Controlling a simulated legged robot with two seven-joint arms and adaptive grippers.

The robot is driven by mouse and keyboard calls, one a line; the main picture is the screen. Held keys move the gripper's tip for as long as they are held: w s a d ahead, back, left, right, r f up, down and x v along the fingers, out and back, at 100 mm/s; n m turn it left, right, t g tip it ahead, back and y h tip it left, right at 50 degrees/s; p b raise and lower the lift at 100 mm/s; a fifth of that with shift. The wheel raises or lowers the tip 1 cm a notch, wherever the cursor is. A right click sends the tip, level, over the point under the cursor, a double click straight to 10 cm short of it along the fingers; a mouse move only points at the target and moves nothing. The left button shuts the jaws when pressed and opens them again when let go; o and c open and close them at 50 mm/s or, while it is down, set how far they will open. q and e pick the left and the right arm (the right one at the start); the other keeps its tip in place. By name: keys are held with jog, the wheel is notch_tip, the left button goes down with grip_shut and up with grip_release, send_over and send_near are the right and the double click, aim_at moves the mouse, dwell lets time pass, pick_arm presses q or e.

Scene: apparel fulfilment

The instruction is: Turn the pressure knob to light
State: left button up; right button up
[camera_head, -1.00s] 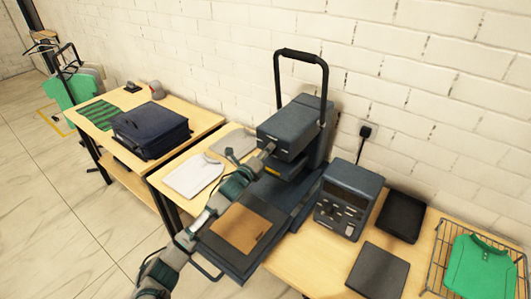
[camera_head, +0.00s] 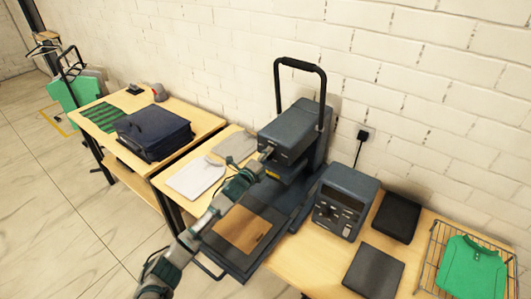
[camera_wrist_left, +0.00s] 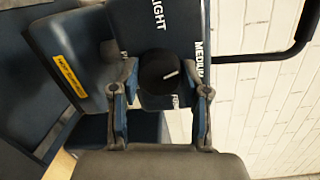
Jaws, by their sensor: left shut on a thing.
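The round black pressure knob (camera_wrist_left: 158,72) is on the head's front face, with a short white mark pointing toward the "MEDIUM" label (camera_wrist_left: 200,62). The "LIGHT" label (camera_wrist_left: 157,14) is above the knob in the left wrist view. My left gripper (camera_head: 266,153) is at the head's front face. In the left wrist view its fingers (camera_wrist_left: 162,92) stand on both sides of the knob, shut on it. The right gripper is not in view.
A brown sheet (camera_head: 242,229) lies on the press's lower platen. A control box (camera_head: 342,201) and dark flat pads (camera_head: 374,269) are to the right, with a green shirt in a wire basket (camera_head: 428,262). Folded white cloth (camera_head: 195,179) lies left.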

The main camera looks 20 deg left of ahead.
pick_arm(q)
jog(key=shift+f+n+g+h+p, duration=0.1)
jog(key=shift+n+g+h+p, duration=0.05)
jog(key=shift+n+p, duration=1.15)
jog(key=shift+f+n+g+h+p, duration=0.2)
jog(key=shift+n+p, duration=0.6)
jog(key=shift+n, duration=0.9)
jog(key=shift+f+n+g+h+p, duration=0.1)
jog(key=shift+n+g+h+p, duration=0.05)
jog(key=shift+n+p, duration=1.15)
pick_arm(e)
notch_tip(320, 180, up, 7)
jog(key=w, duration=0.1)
pick_arm(q)
jog(key=shift+n, duration=0.4)
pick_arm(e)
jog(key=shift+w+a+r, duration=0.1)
pick_arm(q)
jog(key=o, duration=1.1)
jog(key=shift+o, duration=0.2)
jog(key=shift+w+r, duration=0.1)
jog(key=shift+r, duration=0.1)
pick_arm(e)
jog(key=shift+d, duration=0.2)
